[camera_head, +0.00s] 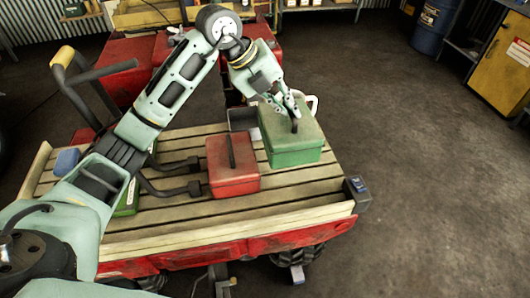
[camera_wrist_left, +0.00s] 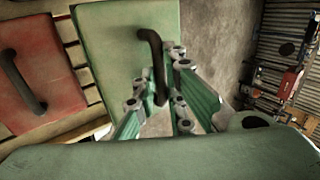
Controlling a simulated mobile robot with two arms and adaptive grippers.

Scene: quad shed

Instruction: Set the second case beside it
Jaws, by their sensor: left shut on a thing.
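My left gripper (camera_head: 287,105) is shut on the black handle of a green case (camera_head: 294,146) at the back right of the slatted wooden deck (camera_head: 250,212). The wrist view shows the fingers (camera_wrist_left: 165,100) at the handle (camera_wrist_left: 155,65) of this green case (camera_wrist_left: 108,50). I cannot tell whether its base touches the slats. A red case (camera_head: 232,167) with a dark handle stands on the deck just left of it; it also shows in the wrist view (camera_wrist_left: 40,72). Another green case (camera_head: 128,198) is partly hidden behind my left arm. My right gripper is not in view.
Black bars (camera_head: 170,190) reach over the deck to the red case. A grey box (camera_head: 241,118) stands behind the cases. A blue barrel (camera_head: 432,28) and yellow cabinet (camera_head: 502,62) stand far right, with open floor between.

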